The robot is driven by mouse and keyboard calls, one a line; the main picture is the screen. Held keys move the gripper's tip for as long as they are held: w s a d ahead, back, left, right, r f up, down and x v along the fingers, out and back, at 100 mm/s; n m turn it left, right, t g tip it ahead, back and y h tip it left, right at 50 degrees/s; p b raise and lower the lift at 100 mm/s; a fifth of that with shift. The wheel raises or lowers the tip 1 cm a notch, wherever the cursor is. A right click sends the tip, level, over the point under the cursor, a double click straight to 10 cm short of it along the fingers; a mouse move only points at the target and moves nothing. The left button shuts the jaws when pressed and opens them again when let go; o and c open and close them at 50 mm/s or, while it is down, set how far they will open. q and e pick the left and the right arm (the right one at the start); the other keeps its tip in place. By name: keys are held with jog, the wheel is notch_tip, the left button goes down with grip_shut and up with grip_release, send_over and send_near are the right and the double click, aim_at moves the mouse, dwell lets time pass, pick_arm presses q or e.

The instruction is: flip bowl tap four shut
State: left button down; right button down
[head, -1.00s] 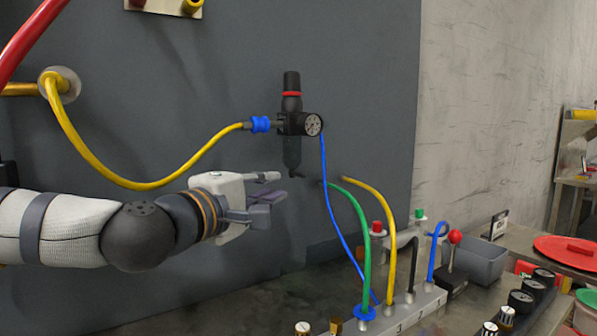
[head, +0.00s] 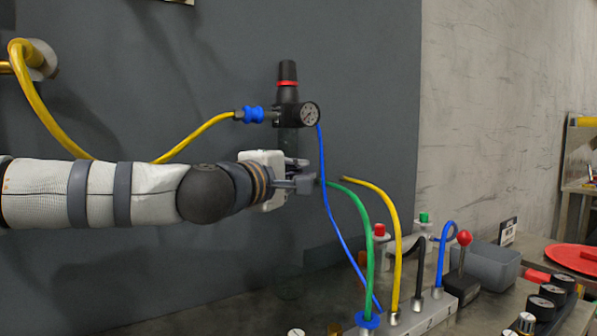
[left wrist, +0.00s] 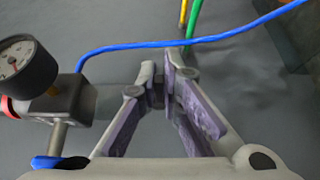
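The black regulator (head: 291,114) with a red ring and a round gauge hangs on the dark wall panel. Its clear bowl (head: 291,146) is below it, faint against the panel. My left gripper (head: 306,172) is at the bottom end of the bowl and covers that area, so the tap is hidden in the head view. In the left wrist view, the regulator (left wrist: 62,100) is at left, and the fingers (left wrist: 158,78) stand apart with a small gap. Something small and grey lies between them; I cannot tell if it is the tap or if they touch it. My right gripper is not in view.
A blue hose (head: 332,205) runs from the regulator past my fingertips. Green (head: 367,230) and yellow (head: 396,240) hoses rise from the bench block close to the right. A yellow hose (head: 195,137) passes above my arm. The bench (head: 230,310) is below.

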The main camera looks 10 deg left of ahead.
pick_arm(q)
jog(key=shift+a+r+m+h, duration=0.2)
jog(key=shift+m+h, duration=0.1)
jog(key=shift+h, duration=0.1)
jog(key=shift+s+d+f+m+g+h, duration=0.1)
jog(key=shift+m+g+h, duration=0.3)
jog(key=shift+h, duration=0.2)
jog(key=c, duration=2)
grip_release()
jog(key=shift+c, duration=0.2)
jog(key=v, duration=1.2)
